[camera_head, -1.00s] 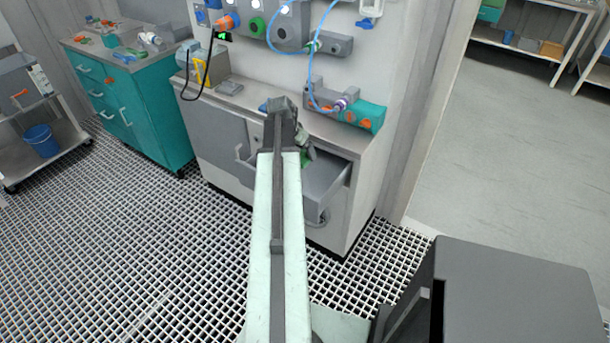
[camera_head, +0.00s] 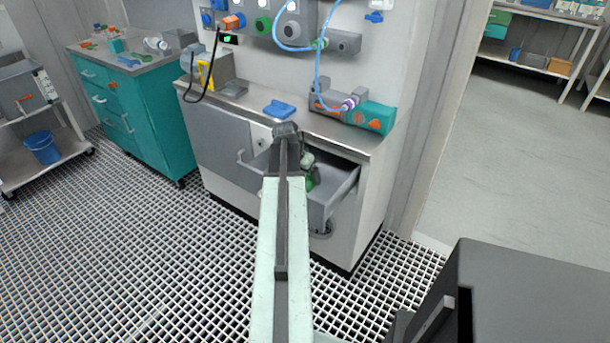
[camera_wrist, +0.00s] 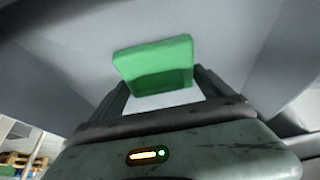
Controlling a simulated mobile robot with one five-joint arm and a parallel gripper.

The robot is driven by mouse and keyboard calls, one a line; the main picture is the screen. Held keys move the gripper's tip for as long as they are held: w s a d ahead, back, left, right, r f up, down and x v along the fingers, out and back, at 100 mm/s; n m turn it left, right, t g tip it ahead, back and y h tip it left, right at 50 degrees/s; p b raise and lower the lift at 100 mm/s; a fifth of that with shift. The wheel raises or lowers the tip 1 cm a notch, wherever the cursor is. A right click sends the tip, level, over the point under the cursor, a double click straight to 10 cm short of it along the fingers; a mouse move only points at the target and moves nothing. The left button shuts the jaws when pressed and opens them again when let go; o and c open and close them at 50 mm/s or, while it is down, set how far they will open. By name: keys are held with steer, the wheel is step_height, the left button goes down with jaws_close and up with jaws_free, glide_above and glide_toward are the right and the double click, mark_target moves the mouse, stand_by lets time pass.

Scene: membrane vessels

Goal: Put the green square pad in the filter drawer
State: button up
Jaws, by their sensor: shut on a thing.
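The green square pad (camera_wrist: 153,64) shows in the wrist view between the two fingers of my gripper (camera_wrist: 163,88), which is shut on it. It is tilted, with grey drawer surfaces around and behind it. In the head view the pad (camera_head: 313,180) is a small green patch at the open filter drawer (camera_head: 335,193), partly hidden by my arm. My gripper (camera_head: 309,167) is over or inside the drawer's opening there. The drawer is pulled out of the grey and white cabinet. I cannot tell whether the pad touches the drawer floor.
A blue tray (camera_head: 279,109) lies on the counter above the drawer. A grey and teal unit (camera_head: 368,117) stands at the counter's right, with blue hoses above. A teal cabinet (camera_head: 125,112) stands left. The grated floor before the cabinet is open.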

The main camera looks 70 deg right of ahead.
steer(key=shift+f, duration=0.15)
steer(key=o, duration=1.3)
steer(key=shift+c, duration=0.2)
steer(key=shift+a+r+p, duration=0.1)
steer(key=shift+r+p, duration=0.25)
steer(key=shift+r, duration=0.2)
steer(key=p+v, duration=1)
steer(key=v, duration=0.1)
steer(key=shift+a+r, duration=0.1)
steer(key=shift+r, duration=0.05)
